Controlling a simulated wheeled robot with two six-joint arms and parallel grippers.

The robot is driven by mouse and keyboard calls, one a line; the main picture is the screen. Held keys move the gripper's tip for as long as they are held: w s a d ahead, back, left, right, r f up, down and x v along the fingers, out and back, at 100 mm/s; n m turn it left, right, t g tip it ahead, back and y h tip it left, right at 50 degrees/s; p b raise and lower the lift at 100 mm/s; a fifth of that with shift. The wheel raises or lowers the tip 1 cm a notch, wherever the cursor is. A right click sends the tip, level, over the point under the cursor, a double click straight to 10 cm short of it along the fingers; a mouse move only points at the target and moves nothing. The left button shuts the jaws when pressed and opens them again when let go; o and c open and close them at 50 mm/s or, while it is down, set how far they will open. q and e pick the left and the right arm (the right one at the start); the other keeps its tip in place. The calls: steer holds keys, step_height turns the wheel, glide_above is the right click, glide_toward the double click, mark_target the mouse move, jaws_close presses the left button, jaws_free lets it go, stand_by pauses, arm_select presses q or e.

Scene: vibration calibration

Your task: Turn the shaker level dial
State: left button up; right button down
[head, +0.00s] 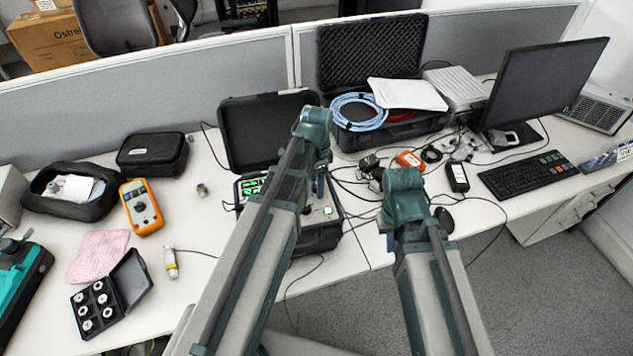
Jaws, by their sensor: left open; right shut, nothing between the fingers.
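The shaker is a black case with its lid (262,125) open. Its panel has a lit green display (251,187) at the left and a round, light-coloured dial (327,210) at the right. My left arm crosses in front of the case and hides the middle of the panel. My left gripper (320,187) is open above the right part of the panel, near the dial. Its fingers are small and hard to make out, and no contact with the dial is visible. My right gripper (440,218) is shut and empty right of the case, mostly hidden by its arm.
An orange multimeter (142,207), a black pouch (152,153) and a box of small round parts (97,305) lie left. Cables, a monitor (545,85) and a keyboard (527,175) are right. A larger open case (370,45) stands behind, against the partition.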

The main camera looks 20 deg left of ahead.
arm_select(q)
steer(key=shift+r, duration=0.15)
step_height(320, 180, up, 14)
steer(key=p, duration=1.3)
steer(key=shift+f+p, duration=0.2)
steer(key=shift+p, duration=0.2)
steer(key=s+d+f+n+b, duration=0.3)
steer(key=s+d, duration=0.2)
steer(key=s, duration=0.2)
steer(key=s+d+f+n+y+b, duration=0.1)
steer(key=s+d+f+n+b, duration=0.3)
steer(key=s+d, duration=0.2)
steer(key=shift+s+f+n, duration=0.2)
steer(key=shift+s+n, duration=0.1)
steer(key=shift+s, duration=0.2)
